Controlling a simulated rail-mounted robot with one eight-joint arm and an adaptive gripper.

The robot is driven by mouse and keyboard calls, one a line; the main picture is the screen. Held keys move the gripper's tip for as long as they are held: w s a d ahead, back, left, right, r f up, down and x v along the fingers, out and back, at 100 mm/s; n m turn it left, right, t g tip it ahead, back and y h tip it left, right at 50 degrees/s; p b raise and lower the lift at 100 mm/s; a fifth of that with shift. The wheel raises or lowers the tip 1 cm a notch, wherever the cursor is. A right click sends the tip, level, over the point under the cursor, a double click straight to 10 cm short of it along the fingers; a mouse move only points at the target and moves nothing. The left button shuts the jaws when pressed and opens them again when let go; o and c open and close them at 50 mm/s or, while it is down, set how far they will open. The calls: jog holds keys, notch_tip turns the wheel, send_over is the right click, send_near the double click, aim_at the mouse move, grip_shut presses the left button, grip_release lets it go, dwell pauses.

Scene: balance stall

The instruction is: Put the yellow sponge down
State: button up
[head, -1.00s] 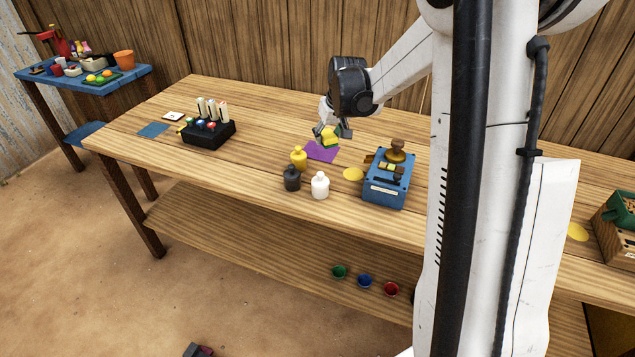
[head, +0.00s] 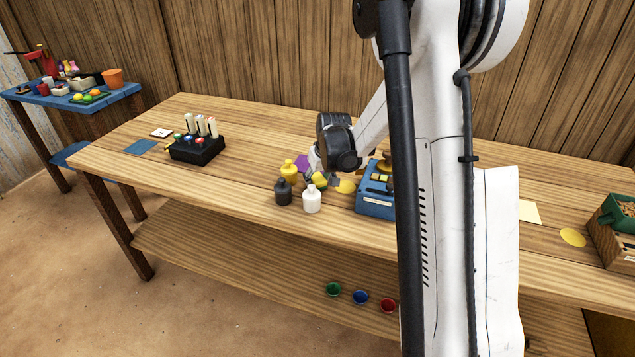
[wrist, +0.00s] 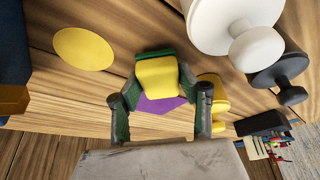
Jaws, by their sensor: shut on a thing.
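The yellow sponge (wrist: 160,78), with a green layer on one side, is between the fingers of my gripper (wrist: 159,92) in the wrist view. My gripper is shut on it. A purple square (wrist: 160,103) lies on the table and shows behind the sponge in the wrist view. The purple square (head: 303,162) is partly hidden by my gripper in the head view. I cannot tell whether the sponge touches the table.
A yellow disc (head: 345,187) and a blue box (head: 374,203) are to the right. The table's left part holds a black rack (head: 198,150).

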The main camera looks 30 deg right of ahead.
jog(key=shift+f, duration=0.4)
jog(key=shift+f, duration=0.2)
jog(key=o, duration=1.2)
jog(key=shift+r, duration=0.15)
jog(key=p+v, duration=0.2)
jog(key=v, duration=1)
jog(key=s+a+r+t, duration=0.1)
jog(key=s+a+r, duration=0.9)
jog(key=s+a, duration=0.5)
jog(key=s, duration=0.5)
jog(key=s+a+t, duration=0.1)
jog(key=s+a, duration=0.3)
jog(key=s, duration=0.4)
jog(key=shift+a+f+n+t, duration=0.3)
jog(key=shift+n, duration=0.1)
